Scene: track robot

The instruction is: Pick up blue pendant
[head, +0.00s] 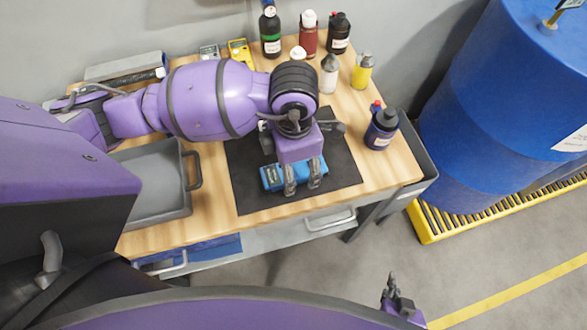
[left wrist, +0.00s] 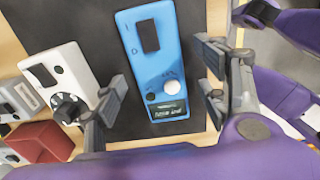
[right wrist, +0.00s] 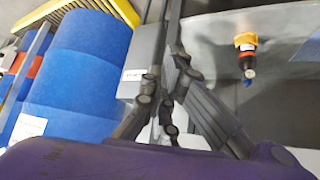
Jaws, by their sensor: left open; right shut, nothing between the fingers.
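The blue pendant (head: 270,178) lies on the black mat (head: 252,200) on the wooden bench, partly hidden by my left gripper in the head view. My left gripper (head: 302,187) is over the pendant and open. Its fingers (left wrist: 162,92) stand apart on either side of the pendant's near end, with nothing held. My right gripper (head: 394,292) is low in front of the bench, away from the pendant. Its fingers (right wrist: 165,85) are shut and empty.
A white device with a black knob (left wrist: 62,78) and a red block (left wrist: 38,142) lie left of the pendant. A grey tray (head: 155,212) is on the bench's left. Several bottles (head: 330,72) line the back. A blue drum (head: 490,100) stands right.

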